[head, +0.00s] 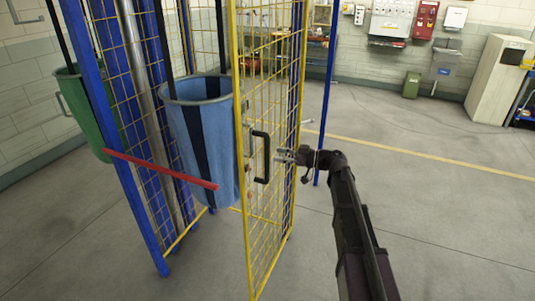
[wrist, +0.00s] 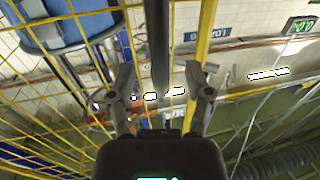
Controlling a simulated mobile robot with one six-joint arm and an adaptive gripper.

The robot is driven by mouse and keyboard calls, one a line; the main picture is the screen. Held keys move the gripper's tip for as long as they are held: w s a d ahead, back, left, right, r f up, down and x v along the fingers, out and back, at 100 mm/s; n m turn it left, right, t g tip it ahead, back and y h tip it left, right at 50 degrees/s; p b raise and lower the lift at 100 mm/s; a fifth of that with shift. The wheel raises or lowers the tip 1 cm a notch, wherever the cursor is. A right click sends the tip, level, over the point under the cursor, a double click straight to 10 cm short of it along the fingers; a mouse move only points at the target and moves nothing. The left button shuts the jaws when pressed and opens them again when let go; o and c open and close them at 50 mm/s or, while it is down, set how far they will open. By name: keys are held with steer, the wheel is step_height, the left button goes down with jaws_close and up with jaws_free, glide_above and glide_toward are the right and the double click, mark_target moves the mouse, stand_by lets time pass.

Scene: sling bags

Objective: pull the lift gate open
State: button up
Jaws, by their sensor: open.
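The lift gate (head: 270,60) is a yellow-framed wire mesh panel beside the blue posts. A black D-shaped handle (head: 264,158) sticks out from its side at mid height. My gripper (head: 285,156) is just right of the handle in the head view, pointing at it. In the wrist view my gripper (wrist: 163,92) has its two fingers spread apart, with the dark bar of the handle (wrist: 157,45) ahead between them. The fingers do not appear to be closed on the handle. I cannot tell how far the gate stands from its frame.
A blue sling bag (head: 185,125) hangs inside the lift frame, with a red bar (head: 160,170) across its front. A green bag (head: 90,110) hangs farther left. A blue post (head: 327,90) stands behind my gripper. The floor to the right is clear.

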steer(key=shift+w+a, duration=0.2)
steer(key=shift+a, duration=0.95)
steer(key=shift+w+a, duration=0.15)
steer(key=shift+a, duration=1)
jaws_close()
